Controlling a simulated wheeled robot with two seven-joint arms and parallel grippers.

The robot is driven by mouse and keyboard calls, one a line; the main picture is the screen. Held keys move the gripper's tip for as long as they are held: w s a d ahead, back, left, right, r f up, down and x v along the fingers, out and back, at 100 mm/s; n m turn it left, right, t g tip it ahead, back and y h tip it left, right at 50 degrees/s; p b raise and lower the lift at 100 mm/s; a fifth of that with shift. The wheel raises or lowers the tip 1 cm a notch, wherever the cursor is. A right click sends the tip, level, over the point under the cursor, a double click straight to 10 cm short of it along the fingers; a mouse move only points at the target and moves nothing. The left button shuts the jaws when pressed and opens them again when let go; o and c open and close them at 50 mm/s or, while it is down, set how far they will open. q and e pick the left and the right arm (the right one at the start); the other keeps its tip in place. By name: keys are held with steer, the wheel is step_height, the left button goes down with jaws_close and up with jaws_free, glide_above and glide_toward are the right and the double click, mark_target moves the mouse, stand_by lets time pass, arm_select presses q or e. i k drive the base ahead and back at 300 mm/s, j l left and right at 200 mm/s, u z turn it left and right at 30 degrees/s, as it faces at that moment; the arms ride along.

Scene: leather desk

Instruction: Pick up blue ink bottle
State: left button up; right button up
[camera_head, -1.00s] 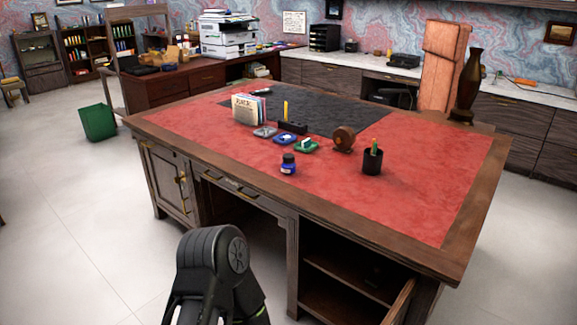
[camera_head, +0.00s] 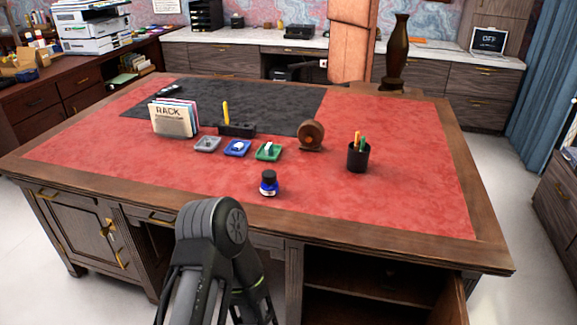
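The blue ink bottle (camera_head: 269,184) stands upright near the front edge of the red leather desk top (camera_head: 400,197). It has a dark cap and a blue body. Nothing touches it. Part of one of my arms (camera_head: 212,235) rises at the bottom centre, in front of the desk and nearer to me than the bottle. Neither gripper's fingers show in this view.
Behind the bottle are small grey (camera_head: 207,144), blue (camera_head: 237,148) and green (camera_head: 268,151) trays. A round brown object (camera_head: 311,135) and a black pen cup (camera_head: 358,157) stand to the right. A card rack (camera_head: 174,118) stands left. The red surface around the bottle is clear.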

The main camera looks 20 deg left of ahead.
mark_target(268, 190)
steer(key=j+z, duration=0.35)
steer(key=j, duration=0.95)
